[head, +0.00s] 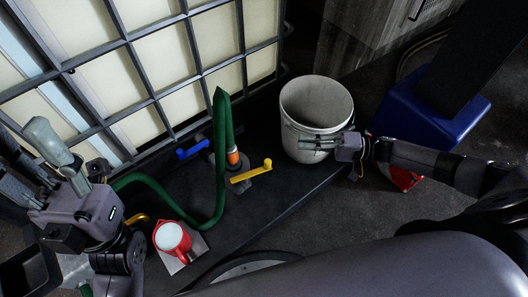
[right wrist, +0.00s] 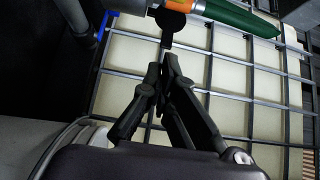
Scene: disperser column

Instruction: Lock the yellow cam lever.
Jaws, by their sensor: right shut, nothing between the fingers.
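The yellow cam lever (head: 250,173) sticks out to the right of the valve fitting below the orange collar (head: 233,158) in the head view. Its free end points right and slightly up. My right gripper (head: 312,143) is to the right of the lever, apart from it, in front of the white bucket. Its fingers are shut and empty; the right wrist view shows the tips together (right wrist: 164,62). The yellow lever cannot be made out in the right wrist view. My left gripper (head: 72,160) is at the far left, away from the lever; its finger opening is unclear.
A blue lever (head: 193,149) is left of the fitting. A green hose (head: 221,125) loops from it past the caged tank (head: 152,100). The white bucket (head: 310,92) stands right of the fitting. A red jug (head: 173,239) stands at the front.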

